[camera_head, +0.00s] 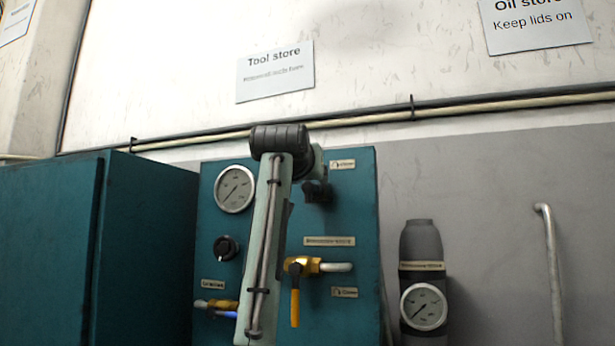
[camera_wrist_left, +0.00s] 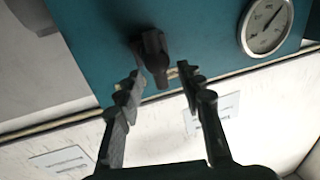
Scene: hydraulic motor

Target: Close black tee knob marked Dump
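A black tee knob (camera_wrist_left: 153,58) stands out from the teal panel (camera_wrist_left: 195,25) in the left wrist view, left of a round gauge. My left gripper (camera_wrist_left: 158,77) is open, its two dark fingers on either side of the knob's near end. I see no clear contact, and the knob's exact depth between the fingers is hard to judge. In the head view my left arm crosses the panel (camera_head: 345,225), and a dark shape (camera_head: 318,191) shows below a small label; knob and fingers cannot be told apart there. No Dump marking is readable. My right gripper is out of view.
A teal cabinet (camera_head: 95,250) stands left. A grey cylinder with a gauge (camera_head: 424,306) stands right.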

